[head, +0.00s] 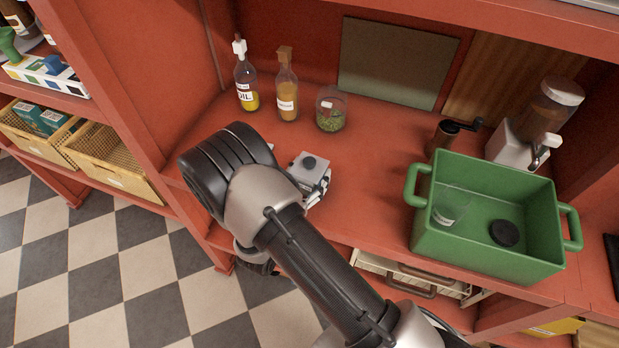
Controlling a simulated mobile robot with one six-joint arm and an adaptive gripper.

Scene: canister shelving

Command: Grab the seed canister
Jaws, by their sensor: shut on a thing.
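A clear glass jar (331,112) with green seed-like contents and a small label stands upright on the red shelf, right of two bottles. Its label is too small to read, so I cannot tell for sure that it is the seed canister. No gripper touches this jar. My arm crosses the lower middle of the head view.
An oil bottle (245,78) and a second bottle (287,88) stand at the back left. A green crate (487,256) at right holds a clear container (450,208) and a black disc (504,233). A grinder (447,134) stands behind it.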

